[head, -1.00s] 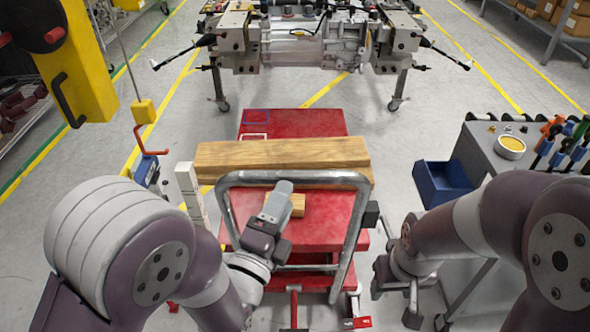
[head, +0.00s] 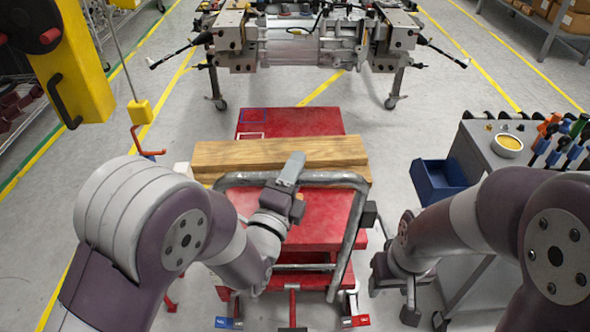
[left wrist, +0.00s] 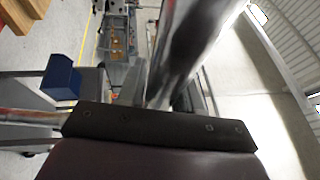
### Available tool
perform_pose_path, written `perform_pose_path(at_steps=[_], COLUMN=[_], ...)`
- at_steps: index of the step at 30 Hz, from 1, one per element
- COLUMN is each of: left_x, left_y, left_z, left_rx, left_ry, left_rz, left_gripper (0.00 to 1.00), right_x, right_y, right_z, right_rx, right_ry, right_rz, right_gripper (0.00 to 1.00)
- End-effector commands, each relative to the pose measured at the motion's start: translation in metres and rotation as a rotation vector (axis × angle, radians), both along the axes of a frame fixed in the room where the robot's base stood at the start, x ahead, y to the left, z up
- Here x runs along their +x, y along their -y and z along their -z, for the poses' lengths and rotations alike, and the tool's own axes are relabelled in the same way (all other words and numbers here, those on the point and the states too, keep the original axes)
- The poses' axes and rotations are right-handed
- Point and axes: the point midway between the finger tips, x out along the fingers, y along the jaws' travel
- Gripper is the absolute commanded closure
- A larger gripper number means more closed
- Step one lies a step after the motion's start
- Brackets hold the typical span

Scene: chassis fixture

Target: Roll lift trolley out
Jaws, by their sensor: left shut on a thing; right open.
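The red lift trolley (head: 318,222) stands in front of me, with a grey tubular push handle (head: 335,179) at its near end. A wooden beam (head: 225,155) lies across its red platform.
A wheeled stand with a metal drive assembly (head: 315,45) is beyond the trolley. A tool cart (head: 490,150) with a blue bin (head: 437,182) stands at the right. A yellow hoist part (head: 75,60) hangs at the left. Floor is clear on both sides of the platform's far end.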

Motion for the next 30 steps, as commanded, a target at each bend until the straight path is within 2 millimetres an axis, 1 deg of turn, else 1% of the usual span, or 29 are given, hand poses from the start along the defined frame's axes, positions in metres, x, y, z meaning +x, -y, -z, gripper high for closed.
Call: perform_pose_path(at_steps=[3,6,12,13,14,21,24,26,29,30], left_x=[-0.006,-0.010,-0.010,-0.010,-0.010,-0.009,-0.013,-0.021,-0.043,-0.054], left_y=[0.000,0.000,0.000,0.000,0.000,0.000,-0.002,-0.005,-0.014,-0.018], left_z=[0.003,0.003,0.002,0.002,0.002,0.001,0.002,0.004,0.010,0.011], left_rx=[0.001,0.002,0.003,0.003,0.003,0.002,0.001,0.001,0.002,0.002], left_ry=[-0.001,-0.003,-0.004,-0.003,-0.003,-0.001,-0.002,-0.002,-0.005,-0.004], left_rz=[0.001,0.002,0.001,0.002,0.002,0.000,0.000,0.001,0.002,0.002], left_gripper=[1.00,1.00,1.00,0.56,0.46,0.45,0.45,0.45,0.45,0.45], right_x=[0.000,0.000,0.000,0.000,0.000,0.000,0.000,0.000,0.000,0.000], right_y=[0.000,0.000,0.000,0.000,0.000,0.000,0.000,0.000,0.000,0.000], right_z=[0.005,0.006,0.005,0.005,0.005,0.005,0.006,0.007,0.009,0.010], right_rx=[0.000,0.000,0.000,0.000,0.000,0.000,0.000,0.000,0.000,0.000], right_ry=[0.000,0.000,0.000,0.000,0.000,0.000,0.000,0.000,0.000,0.000], right_rz=[0.000,0.000,0.000,0.000,0.000,0.000,0.000,0.000,0.000,0.000], right_gripper=[0.45,0.45,0.45,0.45,0.45,0.45,0.45,0.45,0.45,0.45])
